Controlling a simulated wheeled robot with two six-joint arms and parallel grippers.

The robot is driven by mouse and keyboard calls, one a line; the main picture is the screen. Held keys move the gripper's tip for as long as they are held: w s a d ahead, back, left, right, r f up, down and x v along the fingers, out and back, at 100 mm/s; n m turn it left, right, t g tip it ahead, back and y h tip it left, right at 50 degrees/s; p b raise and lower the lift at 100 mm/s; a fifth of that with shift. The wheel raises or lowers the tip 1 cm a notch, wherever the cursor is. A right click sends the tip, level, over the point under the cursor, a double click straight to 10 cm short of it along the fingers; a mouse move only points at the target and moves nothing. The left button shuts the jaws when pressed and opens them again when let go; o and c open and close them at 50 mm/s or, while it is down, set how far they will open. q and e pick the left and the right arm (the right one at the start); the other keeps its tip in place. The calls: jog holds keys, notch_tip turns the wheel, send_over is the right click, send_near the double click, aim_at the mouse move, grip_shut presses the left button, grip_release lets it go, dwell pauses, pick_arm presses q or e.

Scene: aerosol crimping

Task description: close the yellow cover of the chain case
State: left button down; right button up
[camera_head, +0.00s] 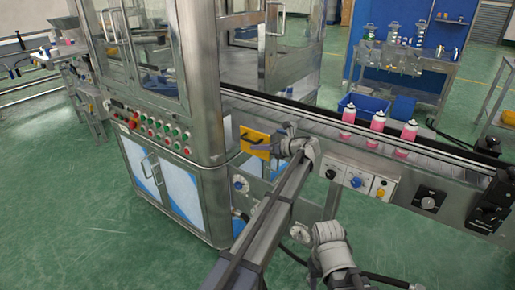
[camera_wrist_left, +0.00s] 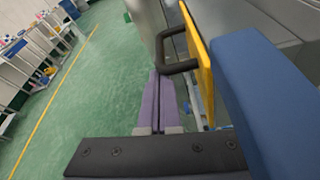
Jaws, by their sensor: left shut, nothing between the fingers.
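The yellow cover (camera_head: 255,140) with its black handle is on the front of the steel machine, left of my left wrist. In the left wrist view the yellow cover (camera_wrist_left: 197,58) shows nearly edge-on, with its black handle (camera_wrist_left: 166,50) sticking out to the left. My left gripper (camera_head: 256,147) is shut and empty, its purple fingers at the cover. In the left wrist view the fingers (camera_wrist_left: 166,88) lie together just below the handle. I cannot tell whether they touch the cover, nor how far it stands open. My right gripper is not in view.
A conveyor (camera_head: 455,162) runs right from the machine, carrying several pink-and-white bottles (camera_head: 377,122). Knobs and switches (camera_head: 357,182) line its front. A blue bin (camera_head: 362,103) stands behind it. Green floor (camera_head: 90,225) is free at the left.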

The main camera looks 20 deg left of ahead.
pick_arm(q)
jog(key=s+d, duration=0.4)
jog(key=d, duration=0.5)
jog(key=s+a+f+n+g+h, duration=0.1)
jog(key=s+a+f+n+h, duration=0.2)
jog(key=s+f+n, duration=0.4)
jog(key=s+a+f+n+g+h, duration=0.1)
jog(key=s+a+f+n+h, duration=0.25)
jog(key=s, duration=0.55)
jog(key=s+d+f+n+g+h, duration=0.1)
jog(key=s+d+f+n+h, duration=0.2)
jog(key=s+n, duration=0.45)
jog(key=s+d+f+n+h, duration=0.2)
jog(key=s+n+h, duration=0.35)
jog(key=s, duration=0.25)
jog(key=s+d+m+g+y, duration=0.1)
jog(key=s+d+m, duration=0.15)
jog(key=d, duration=0.25)
jog(key=s+d+m+y, duration=0.1)
jog(key=s+d, duration=0.2)
jog(key=d, duration=0.2)
notch_tip(320, 180, up, 15)
jog(key=p, duration=1.4)
jog(key=shift+d, duration=0.35)
